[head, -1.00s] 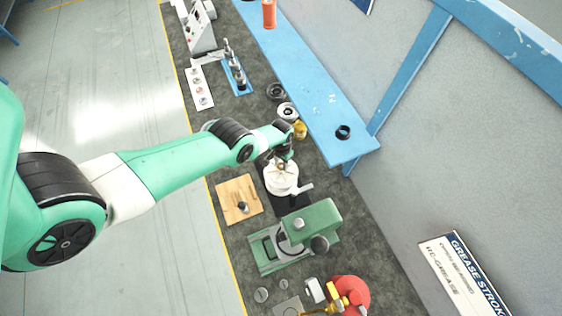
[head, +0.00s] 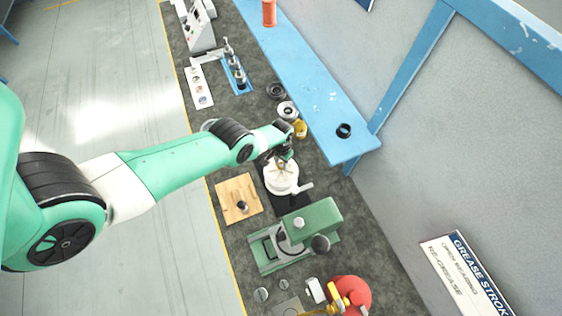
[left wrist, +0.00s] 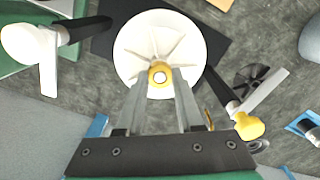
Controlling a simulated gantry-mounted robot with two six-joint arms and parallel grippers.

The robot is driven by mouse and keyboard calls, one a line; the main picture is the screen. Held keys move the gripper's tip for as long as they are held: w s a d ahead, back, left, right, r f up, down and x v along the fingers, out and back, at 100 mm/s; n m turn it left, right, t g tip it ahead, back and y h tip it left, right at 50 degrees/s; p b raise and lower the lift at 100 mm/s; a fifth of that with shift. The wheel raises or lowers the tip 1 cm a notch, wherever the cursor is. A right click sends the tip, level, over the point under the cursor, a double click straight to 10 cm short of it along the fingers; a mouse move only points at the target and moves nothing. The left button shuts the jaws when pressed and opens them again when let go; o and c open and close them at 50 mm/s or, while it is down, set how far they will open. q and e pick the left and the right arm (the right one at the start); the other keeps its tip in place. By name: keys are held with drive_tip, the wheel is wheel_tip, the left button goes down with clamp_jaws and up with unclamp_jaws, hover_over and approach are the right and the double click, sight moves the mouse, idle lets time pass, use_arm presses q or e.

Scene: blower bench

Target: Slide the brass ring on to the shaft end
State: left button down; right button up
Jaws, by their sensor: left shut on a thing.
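The brass ring (left wrist: 158,72) is between the fingertips of my left gripper (left wrist: 159,80), which is shut on it. In the left wrist view the ring lies over the middle of the white round blower part (left wrist: 135,45), which has radial ribs. A pale round centre shows inside the ring; I cannot tell whether this is the shaft end in it or the white part behind. In the head view my left gripper (head: 284,154) is right above the white blower (head: 281,180), and the ring is hardly visible there. My right gripper is not in view.
A wooden board (head: 229,190) with a small dark-and-metal piece lies left of the blower. A green machine (head: 310,218) stands in front of it. A yellow-topped item (head: 300,129) and round parts (head: 287,110) are behind. A blue shelf (head: 310,80) runs along the wall side.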

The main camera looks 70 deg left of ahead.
use_arm(q)
drive_tip(key=shift+f+b, duration=0.3)
drive_tip(key=shift+f, duration=0.05)
idle(0.3)
drive_tip(key=shift+c, duration=2.3)
unclamp_jaws()
drive_tip(key=shift+r, duration=0.1)
wheel_tip(320, 180, up, 8)
drive_tip(key=p, duration=0.7)
drive_tip(key=shift+f+p, duration=0.2)
drive_tip(key=shift+p, duration=0.15)
drive_tip(key=shift+f, duration=0.1)
